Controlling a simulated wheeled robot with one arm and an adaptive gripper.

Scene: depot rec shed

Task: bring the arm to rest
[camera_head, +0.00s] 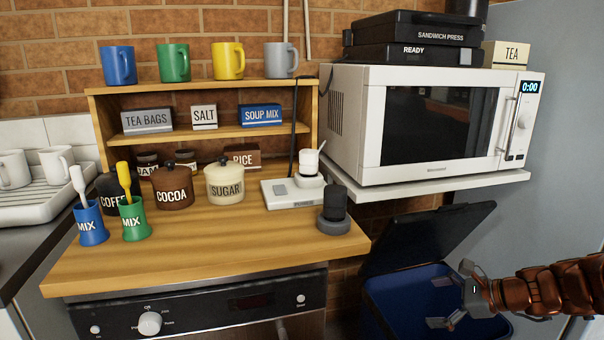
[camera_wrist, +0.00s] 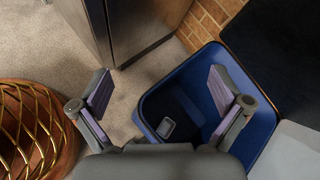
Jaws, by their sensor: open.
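My gripper (camera_head: 439,302) is at the lower right of the head view, on the end of my copper-coloured arm, over the open blue bin (camera_head: 378,300). Its two fingers are spread, with nothing between them. In the wrist view my gripper (camera_wrist: 160,88) also shows open, with purple-grey pads. The blue bin (camera_wrist: 264,128) lies below and between the fingers and towards the right one. A small grey object (camera_wrist: 166,128) lies inside the bin; I cannot tell what it is.
The bin's dark lid (camera_head: 425,238) stands raised behind my gripper. A white microwave (camera_head: 350,130) sits on a shelf above. The wooden counter (camera_head: 215,255) at left holds jars, mugs and a scale (camera_head: 290,193). A woven basket-like thing (camera_wrist: 30,125) is at left in the wrist view.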

